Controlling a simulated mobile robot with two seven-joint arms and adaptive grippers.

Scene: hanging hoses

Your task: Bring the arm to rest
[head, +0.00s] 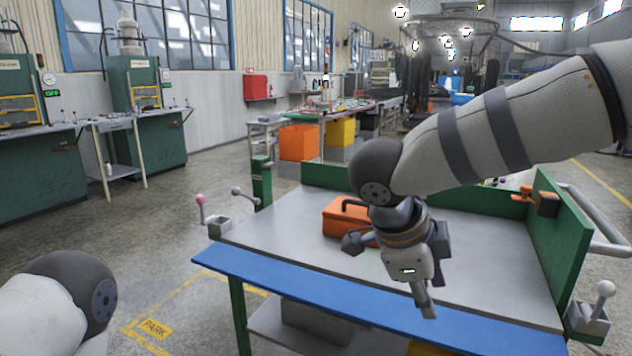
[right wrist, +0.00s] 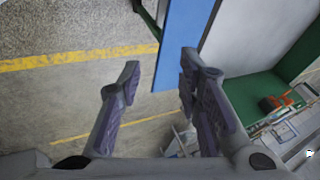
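My right arm comes in from the upper right of the head view and reaches over the workbench. Its gripper (head: 390,277) is in front of the orange toolbox, above the front part of the bench. In the right wrist view the two fingers of the right gripper (right wrist: 160,78) stand well apart. Nothing is held between them; floor shows through the gap. Of my left arm only a rounded joint and link show at the lower left of the head view. My left gripper is out of view.
The workbench (head: 285,250) has a grey top, a blue front edge and green walls. The orange toolbox (head: 338,219) with a dark handle stands on it, partly hidden by my right arm. Knobbed levers (head: 200,205) stick out at its left corner. Open floor lies left.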

